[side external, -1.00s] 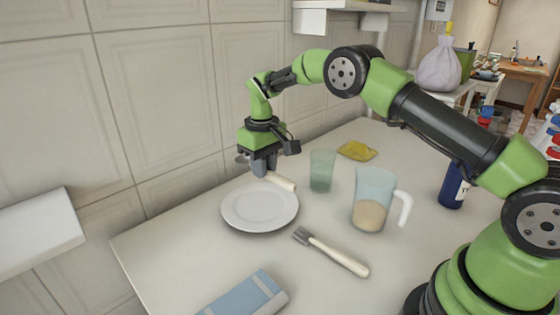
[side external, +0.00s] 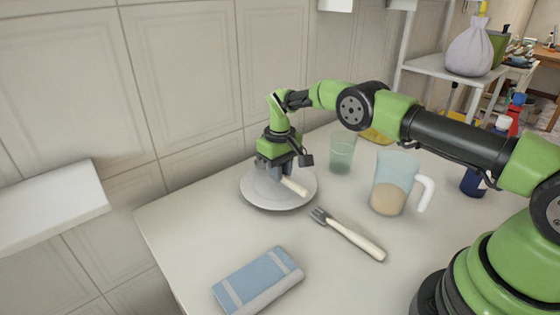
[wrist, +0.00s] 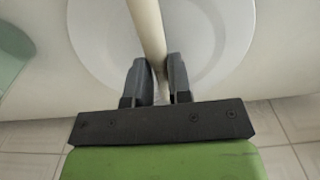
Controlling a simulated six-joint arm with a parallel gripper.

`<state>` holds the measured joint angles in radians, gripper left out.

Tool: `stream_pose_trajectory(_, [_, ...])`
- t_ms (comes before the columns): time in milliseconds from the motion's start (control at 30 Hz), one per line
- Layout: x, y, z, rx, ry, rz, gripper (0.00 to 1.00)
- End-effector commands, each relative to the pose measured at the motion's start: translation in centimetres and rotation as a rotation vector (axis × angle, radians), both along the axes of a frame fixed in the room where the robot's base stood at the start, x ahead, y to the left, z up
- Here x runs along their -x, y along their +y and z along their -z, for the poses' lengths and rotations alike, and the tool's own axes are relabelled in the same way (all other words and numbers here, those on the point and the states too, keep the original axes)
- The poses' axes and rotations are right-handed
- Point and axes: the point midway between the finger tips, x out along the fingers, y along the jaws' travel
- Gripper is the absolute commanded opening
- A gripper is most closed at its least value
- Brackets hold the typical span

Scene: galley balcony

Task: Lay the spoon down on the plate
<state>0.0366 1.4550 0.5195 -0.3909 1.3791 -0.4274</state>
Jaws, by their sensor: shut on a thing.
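The white plate (side external: 262,203) lies on the pale table near the wall. My gripper (side external: 280,178) is low over the plate and shut on the spoon (side external: 294,186). The spoon's cream handle sticks out to the right of the fingers, over the plate; its bowl is hidden behind my gripper. In the wrist view the handle (wrist: 147,30) runs up between the two fingers (wrist: 155,82), with the plate (wrist: 92,40) beneath. I cannot tell whether the spoon touches the plate.
A fork (side external: 350,236) with a cream handle lies in front of the plate. A green glass (side external: 341,154) and a clear jug (side external: 392,182) stand to the right. A folded blue cloth (side external: 258,280) lies at the front. A yellow item (side external: 378,135) lies at the back.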

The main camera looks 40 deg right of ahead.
Motion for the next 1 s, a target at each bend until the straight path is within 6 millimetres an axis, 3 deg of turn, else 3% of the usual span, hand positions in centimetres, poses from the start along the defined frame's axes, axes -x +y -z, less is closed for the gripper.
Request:
stream_pose_trajectory(900, [0.0,0.0,1.3,0.0,0.0,0.0,0.0])
stream_pose_trajectory(933, [0.0,0.0,1.4,0.0,0.0,0.0,0.21])
stream_pose_trajectory(1000, [0.0,0.0,1.3,0.0,0.0,0.0,0.38])
